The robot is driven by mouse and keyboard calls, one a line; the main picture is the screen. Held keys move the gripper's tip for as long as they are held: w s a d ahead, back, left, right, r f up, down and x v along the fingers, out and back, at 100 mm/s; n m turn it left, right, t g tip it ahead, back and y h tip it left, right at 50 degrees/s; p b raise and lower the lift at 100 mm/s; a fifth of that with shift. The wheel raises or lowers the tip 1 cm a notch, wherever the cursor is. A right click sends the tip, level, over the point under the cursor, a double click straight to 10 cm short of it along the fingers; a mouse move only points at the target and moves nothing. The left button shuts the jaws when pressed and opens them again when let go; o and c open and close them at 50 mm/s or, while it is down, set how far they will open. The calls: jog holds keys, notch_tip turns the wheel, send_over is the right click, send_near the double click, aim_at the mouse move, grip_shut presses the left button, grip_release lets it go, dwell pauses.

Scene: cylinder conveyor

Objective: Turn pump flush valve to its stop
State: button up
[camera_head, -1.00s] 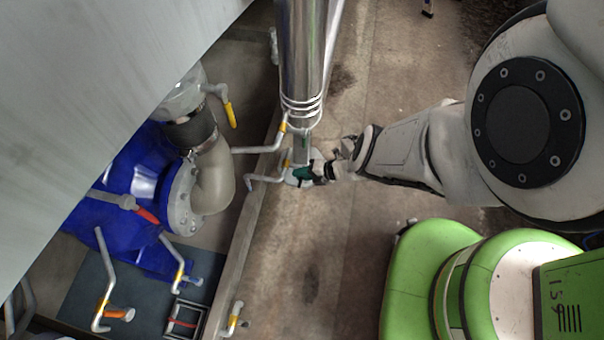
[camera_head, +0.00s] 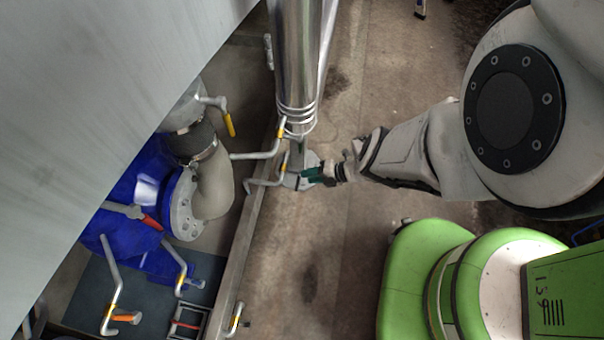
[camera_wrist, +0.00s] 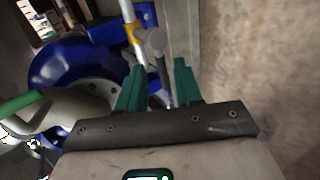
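My gripper (camera_head: 309,174) has two green fingers and is at the foot of the upright steel cylinder, beside a pale fitting (camera_head: 299,183). In the wrist view my gripper (camera_wrist: 158,88) is open, its fingers apart. A thin grey bar (camera_wrist: 163,75) with a rounded grey end shows in or beyond the gap; I cannot tell whether the fingers touch it. A pale pipe with a yellow band (camera_wrist: 132,32) rises just beyond. Bent pipes with yellow bands (camera_head: 262,154) lie left of the gripper in the head view. Which part is the flush valve is not marked.
The steel cylinder (camera_head: 296,65) stands above the gripper in the picture. A blue pump (camera_head: 128,182) with a grey elbow pipe (camera_head: 214,180) and levers with red (camera_head: 151,222) and yellow (camera_head: 229,124) grips is at left. A metal rail (camera_head: 243,235) separates it from open floor (camera_head: 330,270).

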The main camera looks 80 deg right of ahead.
jog(key=p+v, duration=0.2)
jog(key=v, duration=0.3)
jog(key=shift+s+r, duration=0.1)
jog(key=shift+s, duration=0.1)
dwell(0.3)
